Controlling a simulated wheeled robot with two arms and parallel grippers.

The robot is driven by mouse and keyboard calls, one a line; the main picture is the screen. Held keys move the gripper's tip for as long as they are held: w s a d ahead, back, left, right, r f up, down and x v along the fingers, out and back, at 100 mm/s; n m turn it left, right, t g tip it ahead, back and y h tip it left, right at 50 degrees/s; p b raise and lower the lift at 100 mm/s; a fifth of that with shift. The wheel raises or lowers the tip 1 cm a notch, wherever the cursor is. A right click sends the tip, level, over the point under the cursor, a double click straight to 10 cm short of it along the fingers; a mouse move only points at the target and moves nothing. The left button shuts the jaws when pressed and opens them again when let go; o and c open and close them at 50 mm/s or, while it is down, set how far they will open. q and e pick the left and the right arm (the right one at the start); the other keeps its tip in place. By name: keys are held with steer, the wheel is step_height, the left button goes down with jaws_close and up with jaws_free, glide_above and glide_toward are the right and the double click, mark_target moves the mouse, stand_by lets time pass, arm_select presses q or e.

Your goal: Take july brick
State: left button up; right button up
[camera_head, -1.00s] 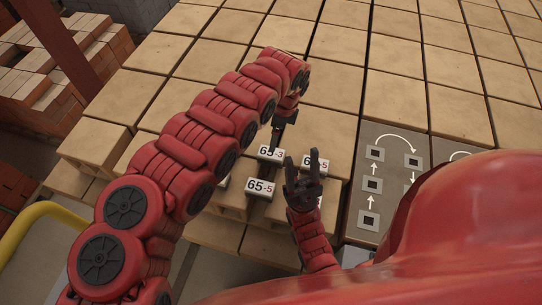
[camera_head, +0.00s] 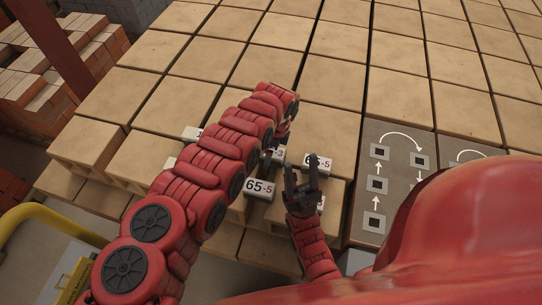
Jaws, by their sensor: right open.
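Several small pale bricks with printed labels lie among the tan blocks. One brick (camera_head: 260,190) reads 65-5 and sits left of my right gripper. Another brick (camera_head: 319,161), its label partly covered, sits behind that gripper. A third brick (camera_head: 279,153), with a label ending in -3, shows beside my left gripper (camera_head: 269,160). I cannot read "july" on any of them. My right gripper (camera_head: 302,173) is open, fingers pointing up in the picture, with nothing seen between them. My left gripper is mostly hidden by its own red arm, so its jaws cannot be judged.
Tan blocks (camera_head: 180,95) fill the surface. A grey panel with arrows (camera_head: 393,190) lies right. A yellow rail (camera_head: 40,212) is at left.

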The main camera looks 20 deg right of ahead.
arm_select(q)
steer(key=shift+f+b, duration=0.2)
steer(key=shift+b, duration=0.3)
stand_by(0.4)
jaws_close()
stand_by(0.5)
